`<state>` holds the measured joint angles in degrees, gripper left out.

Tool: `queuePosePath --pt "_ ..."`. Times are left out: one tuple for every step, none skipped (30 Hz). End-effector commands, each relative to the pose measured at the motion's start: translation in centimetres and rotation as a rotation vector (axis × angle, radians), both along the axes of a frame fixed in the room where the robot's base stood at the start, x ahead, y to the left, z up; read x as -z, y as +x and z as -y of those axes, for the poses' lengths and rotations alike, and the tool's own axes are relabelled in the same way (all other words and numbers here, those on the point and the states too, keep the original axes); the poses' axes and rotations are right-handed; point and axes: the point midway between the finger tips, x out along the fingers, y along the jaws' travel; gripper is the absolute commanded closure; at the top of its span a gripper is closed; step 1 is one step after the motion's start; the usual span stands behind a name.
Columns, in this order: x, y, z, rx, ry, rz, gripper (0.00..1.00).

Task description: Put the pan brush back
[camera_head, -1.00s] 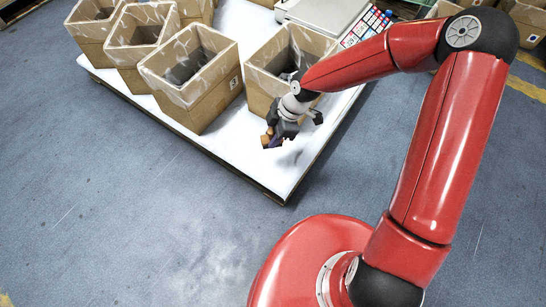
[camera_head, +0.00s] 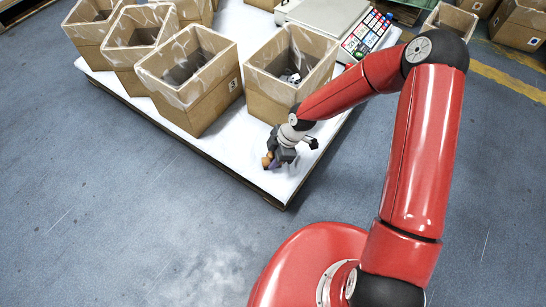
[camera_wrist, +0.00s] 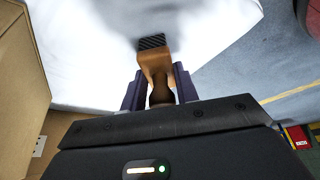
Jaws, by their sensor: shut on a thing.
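The pan brush (camera_wrist: 156,64) has a brown wooden handle and dark bristles at its far end. In the wrist view it sits between the two purple fingers of my gripper (camera_wrist: 160,88), which is shut on it. In the head view my gripper (camera_head: 270,163) is low over the white table top (camera_head: 262,182), near its front corner. A small brown part of the brush (camera_head: 266,160) shows there. I cannot tell whether the brush touches the table.
A cardboard box (camera_head: 268,98) with parts inside stands just behind my gripper. Another box (camera_head: 205,105) marked with a label stands to its left, with several more beyond. A scale (camera_head: 325,15) with a keypad is at the back. The table's front edge is close.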

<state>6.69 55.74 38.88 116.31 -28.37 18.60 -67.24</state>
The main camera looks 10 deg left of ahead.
Motion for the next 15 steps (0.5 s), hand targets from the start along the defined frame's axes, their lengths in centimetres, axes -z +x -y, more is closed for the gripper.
queuePosePath --pt "0.05 0.0 0.0 0.0 0.0 0.0 0.91" --pt "0.16 0.0 0.0 0.0 0.0 0.0 0.91" --pt "0.22 0.01 0.0 0.0 0.0 0.0 0.69" --pt "0.14 0.01 0.0 0.0 0.0 0.0 0.65" --pt "0.13 0.01 0.0 0.0 0.0 0.0 0.61" --pt "0.13 0.01 0.0 0.0 0.0 0.0 0.55" --pt "0.13 0.01 0.0 0.0 0.0 0.0 0.52" --pt "0.13 0.01 0.0 0.0 0.0 0.0 0.48" --pt "0.12 0.01 0.01 0.0 0.0 0.0 0.48" --pt "0.12 0.01 0.01 0.0 0.0 0.0 0.48" --pt "0.12 0.01 0.01 0.0 0.0 0.0 0.48" --pt "0.12 0.01 0.0 0.0 0.0 0.0 0.48" --pt "0.12 0.01 0.0 0.0 0.0 0.0 0.48" --pt "0.12 0.01 0.0 0.0 0.0 0.0 0.48" --pt "0.1 0.01 0.0 0.001 0.0 0.0 0.48"
